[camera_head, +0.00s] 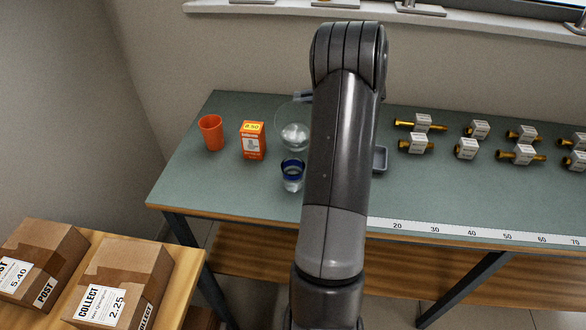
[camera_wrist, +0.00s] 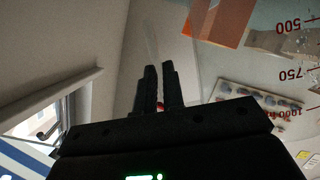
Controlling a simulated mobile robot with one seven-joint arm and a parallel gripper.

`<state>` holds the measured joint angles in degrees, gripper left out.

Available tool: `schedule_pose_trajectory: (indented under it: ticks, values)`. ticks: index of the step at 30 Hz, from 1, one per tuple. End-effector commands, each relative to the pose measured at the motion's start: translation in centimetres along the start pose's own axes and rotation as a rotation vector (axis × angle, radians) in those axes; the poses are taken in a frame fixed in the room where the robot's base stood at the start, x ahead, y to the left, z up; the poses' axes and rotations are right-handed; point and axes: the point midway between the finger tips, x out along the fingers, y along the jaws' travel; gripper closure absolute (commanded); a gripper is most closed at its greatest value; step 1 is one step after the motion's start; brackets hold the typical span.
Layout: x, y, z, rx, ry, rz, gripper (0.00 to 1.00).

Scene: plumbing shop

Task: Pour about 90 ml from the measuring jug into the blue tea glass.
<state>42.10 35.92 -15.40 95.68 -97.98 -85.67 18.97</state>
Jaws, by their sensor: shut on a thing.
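The clear measuring jug (camera_head: 293,112) is at the back of the bench in the head view, partly behind my arm, with clear liquid low in it. Its wall with red marks of 500, 750 and 1000 (camera_wrist: 288,75) shows close up in the wrist view, the numbers upside down. My gripper (camera_wrist: 158,72) is shut on a clear part of the jug, seemingly its handle; the grip itself is hard to see. In the head view my arm hides the gripper. The blue tea glass (camera_head: 292,176), clear with a blue band, stands upright just in front of the jug.
An orange cup (camera_head: 211,132) and an orange-and-white box (camera_head: 253,140) stand left of the glass. A small grey tray (camera_head: 380,159) sits right of my arm. Several brass fittings with white tags (camera_head: 466,148) fill the right side. A ruler strip (camera_head: 450,233) runs along the front edge.

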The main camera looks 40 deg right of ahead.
Motion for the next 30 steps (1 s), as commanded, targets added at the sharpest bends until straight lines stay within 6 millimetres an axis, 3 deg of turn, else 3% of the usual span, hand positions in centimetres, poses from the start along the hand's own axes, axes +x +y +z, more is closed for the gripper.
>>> schedule_pose_trajectory:
  ticks: [18,30]
  values:
    - [2.3,1.8,5.6,0.388,-0.021,-0.171,1.00]
    - [2.9,1.7,7.1,0.499,-0.028,-0.218,1.00]
